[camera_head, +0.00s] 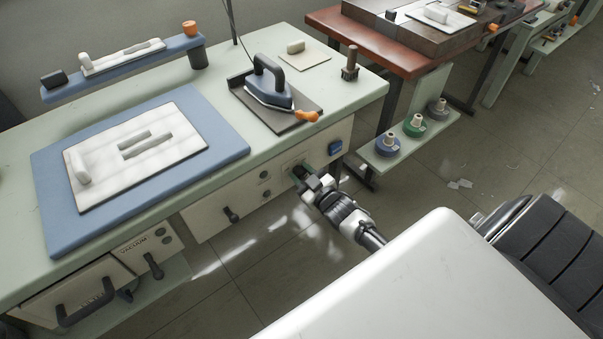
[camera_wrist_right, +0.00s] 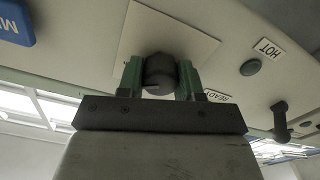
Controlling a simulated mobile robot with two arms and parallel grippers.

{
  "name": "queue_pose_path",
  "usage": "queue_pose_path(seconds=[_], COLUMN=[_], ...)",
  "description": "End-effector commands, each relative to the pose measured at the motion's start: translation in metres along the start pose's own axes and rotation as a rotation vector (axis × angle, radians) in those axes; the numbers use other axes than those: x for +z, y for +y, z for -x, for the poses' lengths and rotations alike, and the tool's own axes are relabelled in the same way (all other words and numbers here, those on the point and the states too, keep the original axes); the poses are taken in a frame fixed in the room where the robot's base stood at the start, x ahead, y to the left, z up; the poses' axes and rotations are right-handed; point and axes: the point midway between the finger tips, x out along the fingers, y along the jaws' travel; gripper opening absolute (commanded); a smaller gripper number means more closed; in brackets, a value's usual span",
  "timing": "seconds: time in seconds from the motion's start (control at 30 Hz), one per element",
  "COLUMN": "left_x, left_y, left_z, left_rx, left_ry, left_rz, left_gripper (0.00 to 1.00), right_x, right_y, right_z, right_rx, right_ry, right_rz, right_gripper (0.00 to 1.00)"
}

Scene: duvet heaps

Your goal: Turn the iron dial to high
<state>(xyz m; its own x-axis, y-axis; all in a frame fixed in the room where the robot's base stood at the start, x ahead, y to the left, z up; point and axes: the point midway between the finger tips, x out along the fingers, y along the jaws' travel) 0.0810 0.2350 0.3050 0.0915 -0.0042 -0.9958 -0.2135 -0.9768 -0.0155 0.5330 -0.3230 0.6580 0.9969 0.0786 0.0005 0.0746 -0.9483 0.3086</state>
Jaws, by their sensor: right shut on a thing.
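The iron dial is a dark round knob (camera_wrist_right: 158,74) on a pale square plate (camera_wrist_right: 196,42), seen in the right wrist view. My right gripper (camera_wrist_right: 160,82) has its green fingers on both sides of the knob and is shut on it. In the head view my right gripper (camera_head: 303,177) reaches the front panel (camera_head: 270,182) of the green ironing table, and it hides the dial there. The dial's markings and pointer cannot be read. The iron (camera_head: 270,88) stands on a dark rest on the tabletop. My left gripper is not in view.
A blue switch (camera_head: 335,148) is right of the gripper on the panel. Labels HOT (camera_wrist_right: 268,49) and READY (camera_wrist_right: 218,96) sit near the dial. A dark lever (camera_head: 231,214) sticks out at left. A shelf with thread spools (camera_head: 414,125) stands at right.

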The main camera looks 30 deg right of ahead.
Motion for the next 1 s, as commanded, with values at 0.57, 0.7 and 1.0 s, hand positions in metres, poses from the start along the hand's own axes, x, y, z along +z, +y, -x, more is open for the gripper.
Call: queue_pose_path(seconds=[0.57, 0.7, 1.0], left_x=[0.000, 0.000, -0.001], left_y=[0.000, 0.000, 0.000], left_z=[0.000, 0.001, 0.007], left_rx=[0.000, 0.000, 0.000], left_ry=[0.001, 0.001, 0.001], left_rz=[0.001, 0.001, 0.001], left_gripper=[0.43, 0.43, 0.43], right_x=[0.001, 0.001, 0.001], right_y=[0.000, 0.000, -0.001], right_z=[0.000, 0.008, 0.065], right_rx=[0.000, 0.000, -0.001], right_ry=[-0.001, -0.003, -0.006], right_rz=[-0.001, -0.001, -0.001], right_gripper=[0.61, 0.61, 0.61])
